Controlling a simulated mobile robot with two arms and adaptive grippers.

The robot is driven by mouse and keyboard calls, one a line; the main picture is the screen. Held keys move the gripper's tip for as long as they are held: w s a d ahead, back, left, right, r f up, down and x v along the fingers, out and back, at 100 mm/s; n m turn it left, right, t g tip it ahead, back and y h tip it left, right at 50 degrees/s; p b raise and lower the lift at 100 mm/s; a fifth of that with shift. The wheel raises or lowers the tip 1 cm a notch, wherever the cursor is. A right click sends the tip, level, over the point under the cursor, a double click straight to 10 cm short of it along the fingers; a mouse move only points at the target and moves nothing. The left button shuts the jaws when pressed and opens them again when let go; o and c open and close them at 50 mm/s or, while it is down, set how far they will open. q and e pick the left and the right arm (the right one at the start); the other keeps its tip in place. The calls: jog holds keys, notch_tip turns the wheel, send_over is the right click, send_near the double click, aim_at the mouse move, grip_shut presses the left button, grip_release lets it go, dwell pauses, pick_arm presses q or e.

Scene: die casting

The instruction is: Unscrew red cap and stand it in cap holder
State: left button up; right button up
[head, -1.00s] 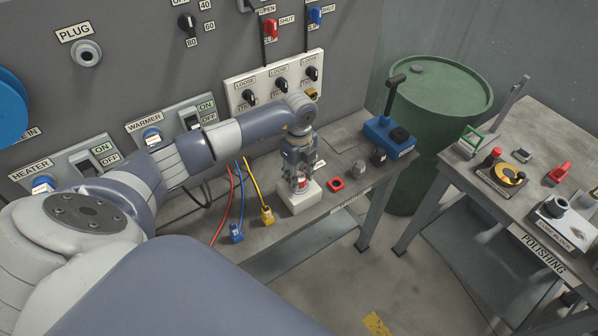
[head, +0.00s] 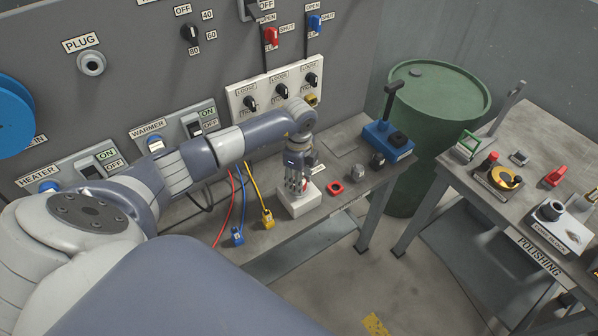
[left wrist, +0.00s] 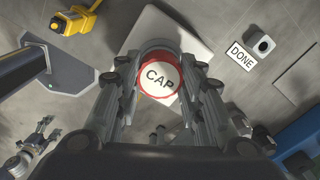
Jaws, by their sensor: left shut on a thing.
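A red-rimmed cap (left wrist: 145,83) with a white top marked CAP sits between my left gripper's fingers in the left wrist view. In the head view my left gripper (head: 298,187) points down over a white block (head: 301,208) on the bench, with its fingers closed around the cap; a bit of red shows between them. The block also shows behind the cap in the wrist view (left wrist: 196,38). The thread and the cap's underside are hidden. A jointed metal piece that looks like my right gripper (left wrist: 38,138) is small at the wrist view's lower left.
A blue box (head: 388,140) stands at the bench's far end. Yellow (head: 267,218) and blue (head: 237,236) plugs with cables lie left. A green drum (head: 440,110) stands behind.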

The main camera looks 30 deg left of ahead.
pick_arm(q)
jog(key=shift+r+p, duration=0.6)
jog(key=shift+r, duration=0.05)
dwell(0.4)
jog(key=shift+r+p, duration=0.9)
jog(key=shift+r, duration=0.25)
jog(key=shift+r+p, duration=0.5)
jog(key=shift+r, duration=0.05)
notch_tip(320, 180, up, 4)
jog(key=p, duration=0.3)
jog(key=shift+r, duration=0.15)
jog(key=w+d+f+b, duration=0.6)
jog(key=w+b, duration=0.4)
jog(key=b, duration=0.2)
jog(key=shift+d+f+b, duration=0.3)
jog(key=shift+d+b, duration=0.1)
jog(key=shift+d, duration=0.3)
